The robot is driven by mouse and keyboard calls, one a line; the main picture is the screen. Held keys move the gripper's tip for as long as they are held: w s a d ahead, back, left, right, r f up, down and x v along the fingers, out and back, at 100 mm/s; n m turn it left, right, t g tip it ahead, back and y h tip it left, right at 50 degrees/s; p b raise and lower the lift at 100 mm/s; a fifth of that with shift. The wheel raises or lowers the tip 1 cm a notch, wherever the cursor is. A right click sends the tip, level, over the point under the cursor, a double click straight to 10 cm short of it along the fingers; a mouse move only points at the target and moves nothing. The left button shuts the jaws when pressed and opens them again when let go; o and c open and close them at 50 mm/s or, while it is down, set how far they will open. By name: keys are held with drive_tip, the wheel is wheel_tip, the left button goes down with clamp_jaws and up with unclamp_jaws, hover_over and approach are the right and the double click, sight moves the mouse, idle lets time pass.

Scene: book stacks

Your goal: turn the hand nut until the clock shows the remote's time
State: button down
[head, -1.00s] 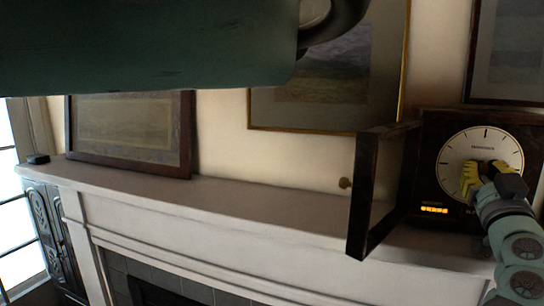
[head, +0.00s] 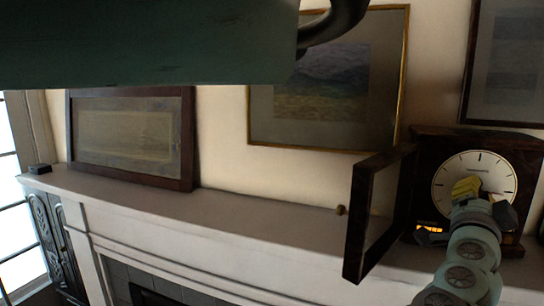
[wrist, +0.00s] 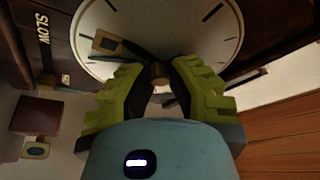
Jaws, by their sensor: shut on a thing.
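The clock (head: 447,172) stands on the right of the mantel, with a white round dial (head: 446,187) and black tick marks. My gripper (head: 468,187) is in front of the dial, covering its centre and lower part. In the wrist view my gripper (wrist: 160,84) has its yellow-green fingers closed around the small brassy hand nut (wrist: 160,72) at the dial's centre. A dark hand (wrist: 130,50) reaches up-left from the nut. The hands' full positions are partly hidden by my fingers. An orange lit readout (head: 430,227) glows low left on the clock, partly covered; its digits are unreadable. I cannot identify a remote.
The clock's dark glazed door (head: 362,222) stands open to the left, jutting over the mantel's edge. A framed picture (head: 130,92) leans at the left; a small black object (head: 39,169) lies beyond.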

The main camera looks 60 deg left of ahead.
drive_tip(key=m+g+h+p, duration=0.1)
drive_tip(key=m+p, duration=0.3)
drive_tip(key=p, duration=0.1)
drive_tip(key=m+g+p, duration=0.1)
drive_tip(key=m+p, duration=0.3)
drive_tip(key=p, duration=0.2)
drive_tip(key=m+g+h+p, duration=0.1)
drive_tip(key=m+p, duration=0.3)
drive_tip(key=p, duration=0.1)
drive_tip(key=shift+a+r+g+h+p, duration=0.1)
drive_tip(key=shift+r+g+h+p, duration=0.1)
drive_tip(key=shift+g+h+p, duration=0.15)
drive_tip(key=c, duration=0.9)
unclamp_jaws()
drive_tip(key=shift+o, duration=0.2)
drive_tip(key=shift+s, duration=0.1)
